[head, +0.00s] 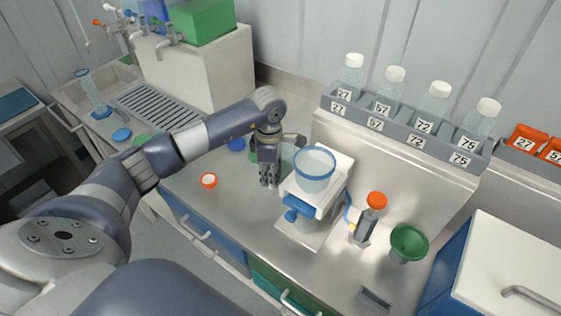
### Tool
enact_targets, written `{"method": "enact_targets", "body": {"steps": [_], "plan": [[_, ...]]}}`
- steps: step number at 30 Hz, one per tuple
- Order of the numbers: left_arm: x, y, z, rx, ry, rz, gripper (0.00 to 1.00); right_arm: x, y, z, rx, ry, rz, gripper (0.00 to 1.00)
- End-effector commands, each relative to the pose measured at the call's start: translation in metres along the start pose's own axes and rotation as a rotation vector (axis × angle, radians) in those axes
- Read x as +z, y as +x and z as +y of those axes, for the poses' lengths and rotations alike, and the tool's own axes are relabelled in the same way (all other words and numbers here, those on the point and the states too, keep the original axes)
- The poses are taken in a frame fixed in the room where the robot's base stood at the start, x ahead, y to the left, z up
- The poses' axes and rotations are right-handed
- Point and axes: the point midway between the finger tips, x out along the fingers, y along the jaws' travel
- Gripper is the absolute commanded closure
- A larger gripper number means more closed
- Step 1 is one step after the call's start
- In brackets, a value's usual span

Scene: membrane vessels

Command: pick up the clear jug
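A pale, see-through, greenish body (287,156), possibly the clear jug, stands on the steel worktop, partly hidden by my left gripper and the white stand. My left gripper (272,162) points down right at it, with dark finger parts in front of it and near its top. I cannot tell whether the fingers touch or grip it. A clear cup with a blue rim (314,172) sits on the white stand just to the right of the gripper. My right gripper is not in view.
Numbered bottles (394,89) stand in a grey rack (396,131) at the back. An orange-capped device (368,222) and a green funnel (407,243) stand to the right. An orange ring-shaped cap (208,180) lies on the left worktop, with bare steel around it.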

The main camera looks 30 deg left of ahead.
Motion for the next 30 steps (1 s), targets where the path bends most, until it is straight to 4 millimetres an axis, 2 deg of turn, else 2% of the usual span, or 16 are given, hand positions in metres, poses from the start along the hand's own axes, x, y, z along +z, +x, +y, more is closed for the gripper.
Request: {"method": "enact_targets", "body": {"steps": [4, 11, 14, 15, 26, 30], "plan": [[0.001, 0.013, 0.000, 0.000, 0.001, -0.001, 0.79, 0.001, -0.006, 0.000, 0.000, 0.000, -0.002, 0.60], [0.001, 0.016, 0.001, 0.002, 0.001, -0.001, 0.79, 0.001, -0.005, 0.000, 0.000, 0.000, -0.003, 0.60], [0.001, 0.016, 0.000, 0.001, 0.001, -0.001, 0.97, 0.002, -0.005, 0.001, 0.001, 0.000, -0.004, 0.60], [0.001, 0.016, 0.000, 0.001, 0.001, -0.001, 1.00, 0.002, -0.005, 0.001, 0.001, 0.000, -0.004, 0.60], [0.001, 0.014, 0.001, 0.004, 0.001, -0.002, 1.00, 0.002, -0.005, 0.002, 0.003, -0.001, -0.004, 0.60], [0.001, 0.001, 0.003, 0.007, 0.000, -0.003, 1.00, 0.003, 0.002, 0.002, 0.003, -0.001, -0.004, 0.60]]}}
